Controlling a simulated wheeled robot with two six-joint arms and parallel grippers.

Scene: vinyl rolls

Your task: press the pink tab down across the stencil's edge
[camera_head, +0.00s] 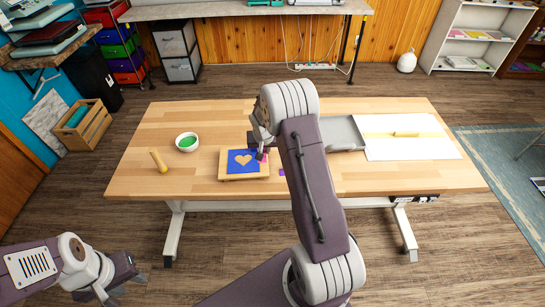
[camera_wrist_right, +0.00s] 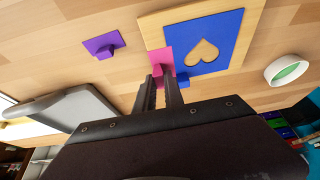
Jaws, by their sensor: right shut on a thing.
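The blue stencil (camera_head: 236,168) with a heart cut-out lies on a wooden board (camera_head: 262,178) on the table. In the right wrist view the stencil (camera_wrist_right: 222,30) fills the upper right. The pink tab (camera_wrist_right: 157,58) is at the stencil's edge, seeming to overlap both stencil and board; whether it lies flat cannot be told. My right gripper (camera_wrist_right: 161,80) is shut on the pink tab, and its fingers hide part of it. In the head view this gripper (camera_head: 261,152) is over the stencil's right edge. My left gripper (camera_head: 126,288) is open and empty, low at the left, away from the table.
A purple tab (camera_wrist_right: 103,44) lies apart on the table. A blue tab (camera_wrist_right: 183,78) shows beside my right fingers. A bowl of green (camera_head: 187,142) and a wooden-handled tool (camera_head: 158,161) stand left. A grey tray (camera_head: 343,132) and white sheet (camera_head: 430,150) lie right.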

